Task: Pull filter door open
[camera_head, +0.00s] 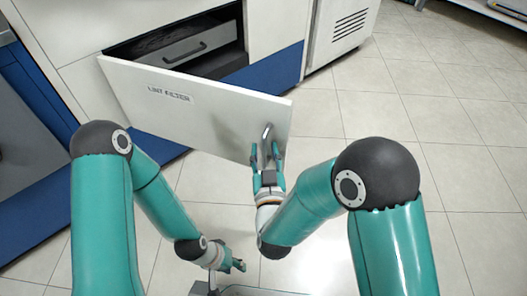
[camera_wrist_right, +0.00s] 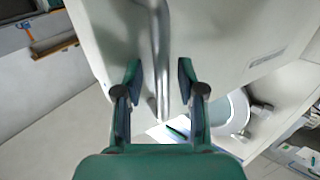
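The white filter door (camera_head: 190,105), labelled "LINT FILTER", stands swung open from the cabinet, hinged at its left. Its metal bar handle (camera_head: 266,140) is near the door's free right end. It also shows in the right wrist view as a grey vertical bar (camera_wrist_right: 161,60). My right gripper (camera_head: 265,155) is at the handle. In the right wrist view its fingers (camera_wrist_right: 160,85) stand on either side of the bar, with a visible gap on each side. My left gripper (camera_head: 240,265) is low over the floor, away from the door, and looks open and empty.
Behind the door is an open compartment with a grey drawer (camera_head: 186,49) that has a dark handle. The cabinet has a blue base band (camera_head: 265,72). A vented white unit (camera_head: 340,30) stands to the right. The tiled floor (camera_head: 450,120) at right is clear.

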